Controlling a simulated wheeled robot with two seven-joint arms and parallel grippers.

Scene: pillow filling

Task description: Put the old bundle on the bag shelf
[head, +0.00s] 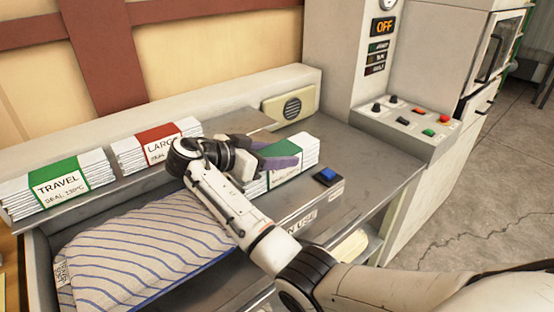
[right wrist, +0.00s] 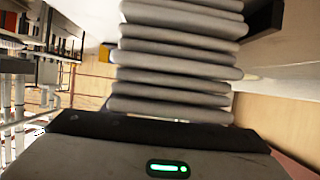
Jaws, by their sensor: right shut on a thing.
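A white folded bundle with a green band (head: 308,152) is at the right end of the shelf area, above the steel counter, beside a blue button. My right gripper (head: 272,163) is shut on it from the left; the arm hides part of its label. In the right wrist view the bundle's stacked white folds (right wrist: 178,60) rise right in front of the gripper. I cannot tell whether the bundle touches the surface below. The bag shelf (head: 240,122) runs along the wall, bearing a green-banded TRAVEL bundle (head: 60,186) and a red-banded LARGE bundle (head: 150,146). My left gripper is out of view.
A striped pillow (head: 145,245) lies in the tray below the shelf. The blue button (head: 327,176) is right of the held bundle. A beige speaker box (head: 290,103) stands behind it. A control panel (head: 412,120) is at right. Some shelf is bare right of LARGE.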

